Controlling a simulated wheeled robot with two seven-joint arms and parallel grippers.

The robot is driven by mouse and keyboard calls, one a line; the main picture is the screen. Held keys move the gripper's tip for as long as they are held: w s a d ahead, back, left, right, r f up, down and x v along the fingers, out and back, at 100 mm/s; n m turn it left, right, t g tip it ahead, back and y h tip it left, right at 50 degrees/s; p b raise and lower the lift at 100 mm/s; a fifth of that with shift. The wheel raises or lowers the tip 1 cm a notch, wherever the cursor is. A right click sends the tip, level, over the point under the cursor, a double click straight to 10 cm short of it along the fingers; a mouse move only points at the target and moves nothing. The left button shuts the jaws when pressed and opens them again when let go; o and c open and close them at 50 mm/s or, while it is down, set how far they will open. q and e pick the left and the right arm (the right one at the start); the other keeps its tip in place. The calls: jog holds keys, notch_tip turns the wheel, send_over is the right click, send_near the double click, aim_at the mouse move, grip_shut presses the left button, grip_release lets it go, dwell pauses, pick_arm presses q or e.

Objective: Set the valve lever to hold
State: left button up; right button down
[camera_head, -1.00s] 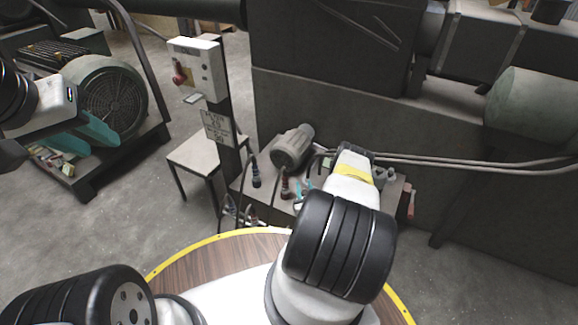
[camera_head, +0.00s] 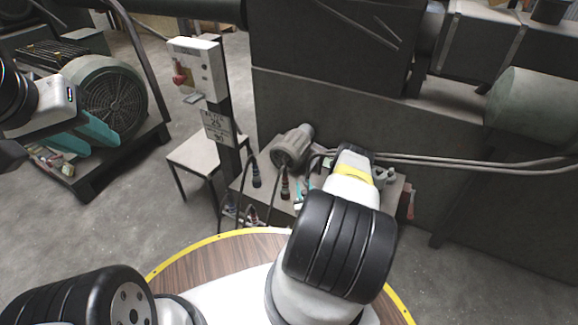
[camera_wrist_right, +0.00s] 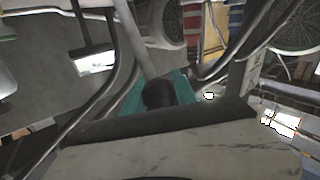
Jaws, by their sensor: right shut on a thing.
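The valve lever shows in the right wrist view as a pale rod with a dark round knob (camera_wrist_right: 158,94) at its near end. My right gripper (camera_wrist_right: 160,90) is shut on this knob, with teal finger parts on both sides of it. In the head view my right gripper (camera_head: 303,192) shows as a small teal patch over the low bench, and my own arm hides most of the lever there. My left gripper (camera_head: 88,134) is at the far left, in front of the motor, apart from the valve. Its finger gap is unclear.
The low bench (camera_head: 247,183) bears a grey motor-like cylinder (camera_head: 291,147) and several dark hoses with fittings. A post with a white control box (camera_head: 197,65) and a sign (camera_head: 216,128) stands left of it, by a small table (camera_head: 190,155). A large machine wall (camera_head: 330,100) closes the back.

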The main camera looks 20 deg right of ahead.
jog(key=shift+d, duration=0.1)
jog(key=w+d+m+g+y, duration=0.1)
jog(key=w+d+m+g, duration=0.1)
jog(key=w+d+g, duration=0.1)
jog(key=shift+w+d+r+g, duration=0.3)
jog(key=shift+w+d, duration=0.4)
jog(key=shift+d, duration=0.4)
jog(key=c, duration=1)
grip_release()
jog(key=shift+f, duration=0.1)
jog(key=shift+c, duration=0.2)
jog(key=shift+o, duration=0.2)
